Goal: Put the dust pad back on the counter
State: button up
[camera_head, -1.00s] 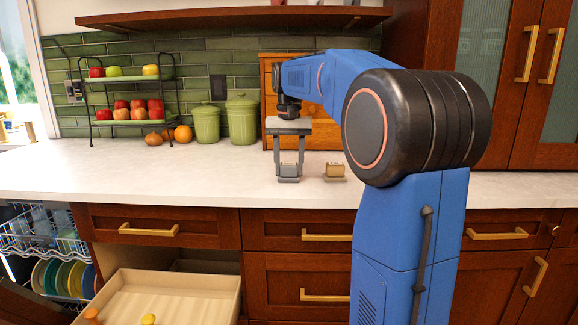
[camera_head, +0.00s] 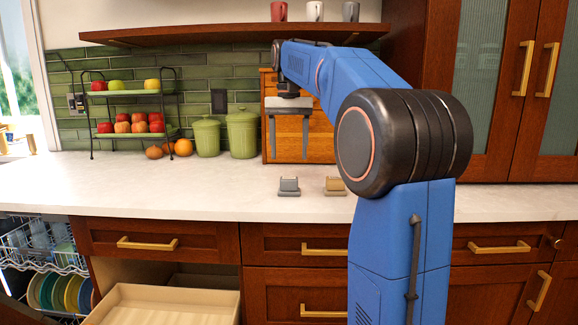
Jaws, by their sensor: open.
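Two small pad-like blocks with raised tops sit on the counter (camera_head: 200,185): a grey one (camera_head: 289,187) and a tan one (camera_head: 335,186) to its right. Either could be the dust pad; at this size I cannot tell for sure which. Both rest flat and apart from each other. My gripper (camera_head: 288,150) is open and empty, its two fingers pointing down above the grey block with a clear gap. Nothing is held between the fingers.
An open drawer (camera_head: 165,305) juts out below the counter at left, beside an open dishwasher rack (camera_head: 45,250). Green canisters (camera_head: 242,134), a fruit stand (camera_head: 130,92) and a wooden drawer box (camera_head: 320,140) stand at the back. A shelf with cups (camera_head: 314,11) hangs above.

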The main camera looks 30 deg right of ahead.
jog(key=shift+r, duration=1.35)
jog(key=s+a+f+n+t, duration=0.1)
jog(key=s+a+f, duration=0.4)
jog(key=s+f, duration=0.5)
jog(key=s+a+f+n+t, duration=0.2)
jog(key=s+a+f, duration=0.3)
jog(key=s+f, duration=0.5)
jog(key=s+a+f+n+t, duration=0.1)
jog(key=s+a+f+n, duration=0.2)
jog(key=s+f, duration=0.7)
notch_tip(320, 180, down, 2)
jog(key=a, duration=0.2)
jog(key=shift+a+f+n+t, duration=0.2)
jog(key=shift+a+n+t, duration=0.15)
jog(key=shift+n+t, duration=0.05)
jog(key=shift+s, duration=0.1)
